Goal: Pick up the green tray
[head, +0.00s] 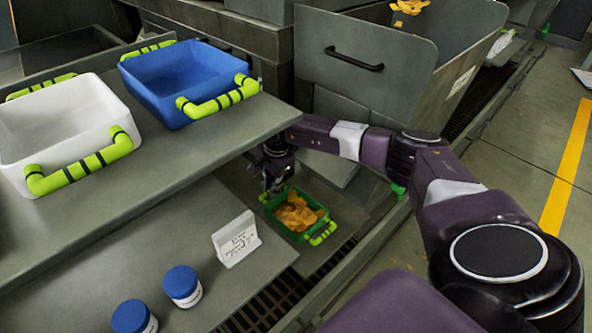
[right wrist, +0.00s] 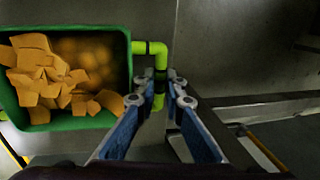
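The green tray (head: 304,237) sits low in the gap beyond the lower shelf, filled with orange-yellow chunks (head: 297,213). It has yellow-green handles with dark bands; the near handle (head: 323,234) shows in the head view. My right gripper (head: 272,186) is over the tray's far-left end, at the other handle. In the right wrist view the tray's wall (right wrist: 70,122) is at left and that handle (right wrist: 159,60) stands just ahead of the blue fingers (right wrist: 161,101). The fingers are apart, with the handle's lower end seen between them. Contact cannot be told. My left gripper is out of view.
A blue tray (head: 165,105) and a white tray (head: 50,165) stand on the upper shelf (head: 180,160). Two blue-lidded jars (head: 182,287) and a white sign (head: 236,240) are on the lower shelf. A grey bin with a handle (head: 355,60) stands behind my right arm.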

